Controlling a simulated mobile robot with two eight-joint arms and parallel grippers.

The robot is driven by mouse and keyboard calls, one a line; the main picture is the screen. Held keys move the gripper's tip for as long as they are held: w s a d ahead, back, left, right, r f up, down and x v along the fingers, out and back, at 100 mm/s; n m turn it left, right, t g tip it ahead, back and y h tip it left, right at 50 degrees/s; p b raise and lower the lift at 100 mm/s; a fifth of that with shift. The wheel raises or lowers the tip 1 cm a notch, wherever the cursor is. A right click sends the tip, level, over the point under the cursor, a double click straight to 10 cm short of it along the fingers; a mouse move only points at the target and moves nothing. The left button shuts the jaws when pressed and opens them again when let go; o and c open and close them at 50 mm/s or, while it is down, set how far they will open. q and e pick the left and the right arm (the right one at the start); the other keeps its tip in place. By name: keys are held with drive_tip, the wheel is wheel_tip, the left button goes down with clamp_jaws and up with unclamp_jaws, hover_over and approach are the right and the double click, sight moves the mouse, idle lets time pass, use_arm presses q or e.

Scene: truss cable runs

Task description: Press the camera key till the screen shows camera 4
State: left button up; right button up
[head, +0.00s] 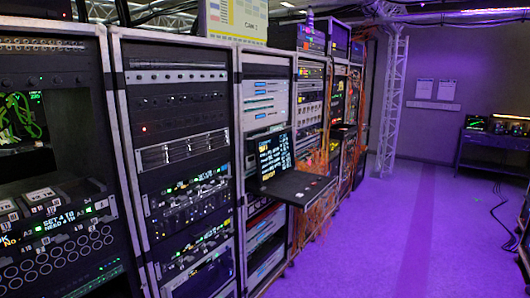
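A pale screen (236,18) on top of the racks is cut by the top edge of the head view. Its small caption seems to read "CAM 2". A lit dark monitor (273,154) with rows of small text stands open above a pull-out tray (298,187) in the middle rack. I cannot make out a camera key on any panel. Neither of my grippers is in view.
Tall equipment racks (180,130) line the left side. A sloped panel (60,215) with small lit displays sits at the lower left. Orange cables (318,222) hang beyond the tray. Purple floor (400,230) is open to the right, with a truss post (390,105) and a far table (492,140).

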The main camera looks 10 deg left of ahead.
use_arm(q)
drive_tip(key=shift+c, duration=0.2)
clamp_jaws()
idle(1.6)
